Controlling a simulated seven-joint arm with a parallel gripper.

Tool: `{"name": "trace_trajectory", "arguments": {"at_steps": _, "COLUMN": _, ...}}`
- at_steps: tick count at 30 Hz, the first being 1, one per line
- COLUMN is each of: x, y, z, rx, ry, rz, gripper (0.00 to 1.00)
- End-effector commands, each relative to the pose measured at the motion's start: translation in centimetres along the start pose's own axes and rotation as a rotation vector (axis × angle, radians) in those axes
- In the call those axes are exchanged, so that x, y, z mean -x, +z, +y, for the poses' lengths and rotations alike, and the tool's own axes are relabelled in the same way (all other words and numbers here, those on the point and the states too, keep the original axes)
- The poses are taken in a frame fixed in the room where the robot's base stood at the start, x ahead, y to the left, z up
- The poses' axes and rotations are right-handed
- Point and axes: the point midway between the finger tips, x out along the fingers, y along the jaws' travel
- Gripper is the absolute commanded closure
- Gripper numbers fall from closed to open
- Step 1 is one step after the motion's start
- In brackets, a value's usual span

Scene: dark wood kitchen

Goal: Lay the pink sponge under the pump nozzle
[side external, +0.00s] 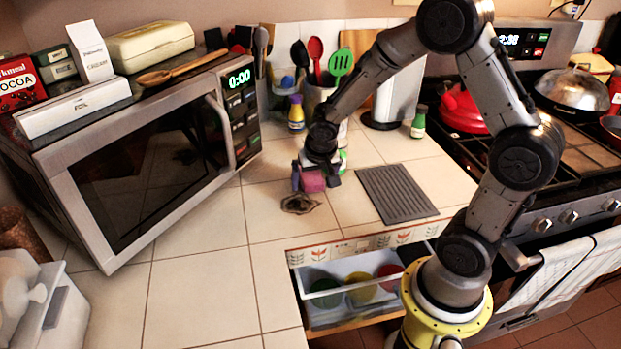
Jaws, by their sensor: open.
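The pink sponge (312,182) is a small block at the middle of the tiled counter. My gripper (315,187) points down over it, with a finger on each side of the sponge. The jaws are open; I cannot tell whether either finger touches the sponge or whether it rests on the counter. A white and green item (343,158) shows just behind my gripper and is mostly hidden by it. I cannot make out a pump nozzle on it.
A dark crumpled cloth-like item (300,203) lies just in front of the gripper. A grey ribbed mat (396,193) lies to the right. A microwave (150,150) stands at left. An open drawer (350,290) with coloured bowls is below the counter edge.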

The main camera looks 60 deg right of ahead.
Motion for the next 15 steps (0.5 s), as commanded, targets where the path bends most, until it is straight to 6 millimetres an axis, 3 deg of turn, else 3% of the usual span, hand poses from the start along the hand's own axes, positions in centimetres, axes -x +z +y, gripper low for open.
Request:
{"name": "trace_trajectory", "arguments": {"at_steps": 5, "x": 0.0, "y": -0.02, "z": 0.0, "rx": -0.001, "ry": 0.0, "rz": 0.001, "gripper": 0.0}}
{"name": "trace_trajectory", "arguments": {"at_steps": 15, "x": 0.03, "y": -0.02, "z": 0.0, "rx": -0.001, "ry": 0.0, "rz": 0.0, "gripper": 0.59}}
